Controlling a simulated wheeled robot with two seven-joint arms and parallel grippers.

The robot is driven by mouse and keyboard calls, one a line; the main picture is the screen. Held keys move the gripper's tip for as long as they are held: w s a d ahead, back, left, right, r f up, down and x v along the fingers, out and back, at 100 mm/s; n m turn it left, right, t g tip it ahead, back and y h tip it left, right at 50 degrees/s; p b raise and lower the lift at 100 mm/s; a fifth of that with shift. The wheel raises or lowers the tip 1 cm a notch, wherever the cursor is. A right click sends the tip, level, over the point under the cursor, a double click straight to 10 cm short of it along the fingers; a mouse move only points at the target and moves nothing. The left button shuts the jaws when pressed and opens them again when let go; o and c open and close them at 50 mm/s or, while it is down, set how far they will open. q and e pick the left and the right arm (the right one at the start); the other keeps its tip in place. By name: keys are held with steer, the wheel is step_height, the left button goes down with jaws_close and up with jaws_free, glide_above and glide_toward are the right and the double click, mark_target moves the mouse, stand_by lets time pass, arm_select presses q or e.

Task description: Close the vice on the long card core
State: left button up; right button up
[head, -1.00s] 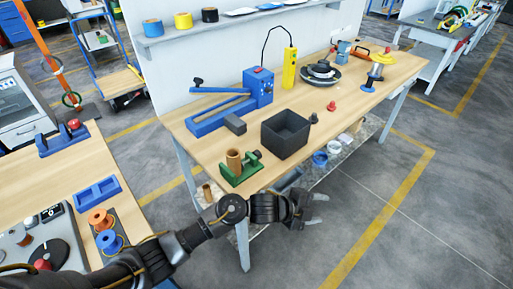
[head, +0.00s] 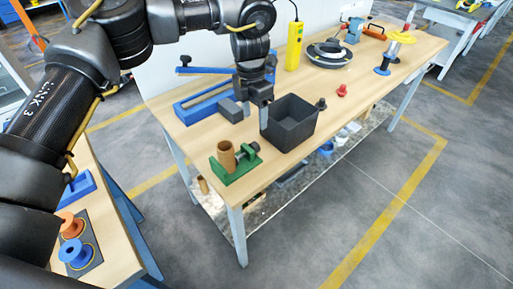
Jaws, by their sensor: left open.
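The green vice (head: 237,173) sits at the near left corner of the wooden workbench. The brown card core (head: 227,157) stands upright in it, at the left of its dark screw and green knob (head: 254,146). I cannot tell whether the jaws touch the core. My left gripper (head: 264,122) is open and points down above the bench, behind and right of the vice, apart from it. It appears between the grey block and the black bin, and its fingers partly overlap each other in this view. My right gripper is out of view.
The open black bin (head: 291,125) stands right of the vice. The grey block (head: 230,110) and a blue long-armed device (head: 195,104) lie behind it. A red knob-like piece (head: 342,90) is farther right. Bench (head: 190,135) surface left of the vice is clear.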

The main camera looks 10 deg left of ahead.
mark_target(255, 143)
arm_select(q)
steer(key=shift+a+f, duration=0.25)
steer(key=shift+f, duration=0.45)
steer(key=f, duration=0.3)
steer(key=f+p, duration=0.1)
steer(key=f, duration=0.6)
steer(key=shift+s+d+p, duration=0.2)
steer(key=shift+d+p, duration=0.1)
steer(key=shift+p, duration=0.05)
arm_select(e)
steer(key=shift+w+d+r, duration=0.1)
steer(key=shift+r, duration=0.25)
